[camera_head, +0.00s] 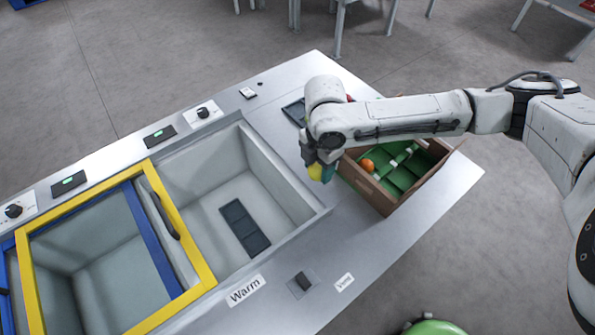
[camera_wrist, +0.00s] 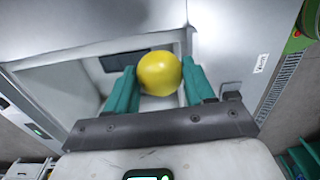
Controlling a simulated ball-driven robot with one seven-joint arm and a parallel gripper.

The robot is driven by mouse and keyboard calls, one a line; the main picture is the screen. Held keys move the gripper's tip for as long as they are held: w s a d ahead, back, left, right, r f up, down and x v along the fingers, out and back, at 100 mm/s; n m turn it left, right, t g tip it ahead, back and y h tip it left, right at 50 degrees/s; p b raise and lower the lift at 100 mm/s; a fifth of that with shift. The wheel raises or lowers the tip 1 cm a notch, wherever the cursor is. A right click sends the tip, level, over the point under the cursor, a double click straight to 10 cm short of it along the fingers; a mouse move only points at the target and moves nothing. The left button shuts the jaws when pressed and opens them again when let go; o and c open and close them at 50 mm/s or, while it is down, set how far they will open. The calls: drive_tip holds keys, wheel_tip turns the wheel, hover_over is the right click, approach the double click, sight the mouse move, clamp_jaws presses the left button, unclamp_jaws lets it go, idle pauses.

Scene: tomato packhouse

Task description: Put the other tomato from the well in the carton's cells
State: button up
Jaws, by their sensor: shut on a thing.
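My gripper (camera_wrist: 160,82) is shut on a yellow tomato (camera_wrist: 159,73), held between its two teal fingers. In the head view the yellow tomato (camera_head: 317,172) shows below my wrist, just left of the carton (camera_head: 371,190). The carton is brown with green cells inside, and an orange-red tomato (camera_head: 367,165) lies in a cell near its left end. My arm hides part of the carton's far side. The open well marked "Warm" (camera_head: 190,185) is left of my gripper, with a dark rack (camera_head: 245,228) on its floor and no tomato visible in it.
A second well with a yellow frame (camera_head: 190,245) and a blue frame (camera_head: 150,240) lies to the left. A dark tray (camera_head: 294,111) sits behind my wrist.

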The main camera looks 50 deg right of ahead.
drive_tip(key=s+d+f+n+p, duration=0.2)
drive_tip(key=s+d+n, duration=1.2)
drive_tip(key=s, duration=0.1)
drive_tip(key=shift+s+f+b, duration=0.2)
drive_tip(key=shift+f+b, duration=2.45)
drive_tip(key=shift+f, duration=1)
drive_tip(key=o, duration=0.8)
drive_tip(key=c, duration=0.3)
drive_tip(key=shift+r, duration=0.1)
